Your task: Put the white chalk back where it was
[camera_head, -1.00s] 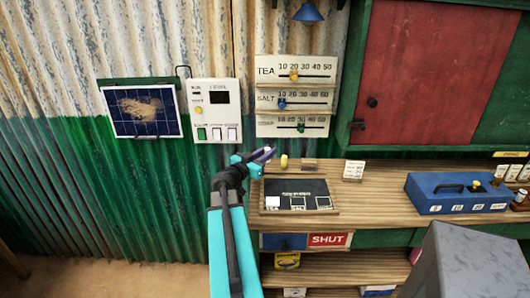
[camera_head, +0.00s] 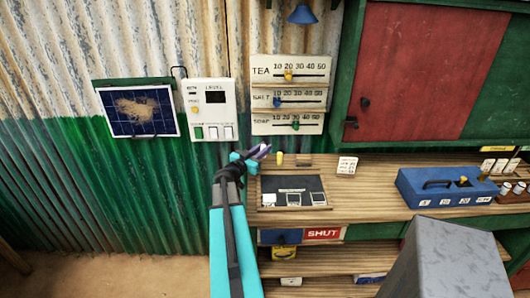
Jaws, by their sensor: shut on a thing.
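My gripper (camera_head: 260,152) is raised in front of the green wall, above the back left end of the wooden counter. It is shut on a small pale piece, which seems to be the white chalk (camera_head: 264,148); the jaws hide most of it. A dark slate board (camera_head: 282,184) with several white squares along its lower edge lies on the counter below and right of the gripper. A short yellow piece (camera_head: 280,159), maybe chalk, stands behind the board, just right of the gripper. A small brown block (camera_head: 303,160) is beside it.
A white card (camera_head: 347,166) stands on the counter. A blue box (camera_head: 447,188) with a handle sits further right. Slider panels (camera_head: 290,95) and a level box (camera_head: 212,108) hang on the wall. The counter between the card and blue box is clear.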

